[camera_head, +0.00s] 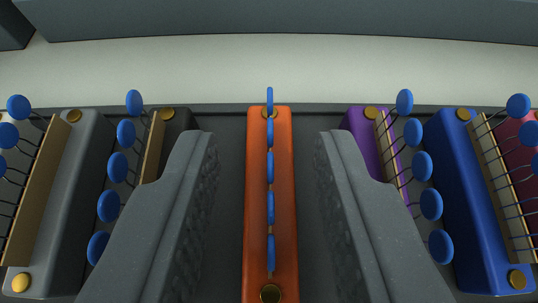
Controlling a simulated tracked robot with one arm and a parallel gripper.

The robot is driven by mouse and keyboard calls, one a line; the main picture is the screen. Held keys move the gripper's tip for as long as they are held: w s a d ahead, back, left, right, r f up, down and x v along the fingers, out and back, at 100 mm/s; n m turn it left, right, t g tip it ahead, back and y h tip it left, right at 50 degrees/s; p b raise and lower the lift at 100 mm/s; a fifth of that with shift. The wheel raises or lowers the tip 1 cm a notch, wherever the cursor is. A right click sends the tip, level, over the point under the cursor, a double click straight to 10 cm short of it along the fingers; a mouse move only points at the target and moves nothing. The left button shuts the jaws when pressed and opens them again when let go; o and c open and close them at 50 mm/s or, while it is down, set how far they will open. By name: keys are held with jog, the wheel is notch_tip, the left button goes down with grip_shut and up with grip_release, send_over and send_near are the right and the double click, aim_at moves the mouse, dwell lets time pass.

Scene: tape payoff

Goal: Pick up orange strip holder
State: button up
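The orange strip holder (256,200) stands in the middle of the camera view, long and narrow, running from near to far. A row of blue discs lies along its centre line, with a brass-coloured round fastener at each end. My gripper (266,155) is open, with one grey finger on each side of the orange holder. Dark gaps show between each finger and the holder, so I see no contact. The holder's near end reaches the bottom edge of the picture.
A grey holder (72,170) and a dark holder (177,123) stand to the left. A purple holder (361,128) and a blue holder (467,190) stand to the right, with a dark red one (515,135) at the edge. Blue discs on wires stick out between them. A pale strip of surface (270,75) lies behind.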

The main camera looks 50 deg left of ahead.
aim_at(272, 181)
jog(key=x, duration=0.3)
jog(key=shift+w+a+f+b, duration=0.15)
jog(key=shift+w+a+b, duration=0.1)
jog(key=shift+b, duration=0.1)
jog(key=shift+d, duration=0.1)
grip_shut()
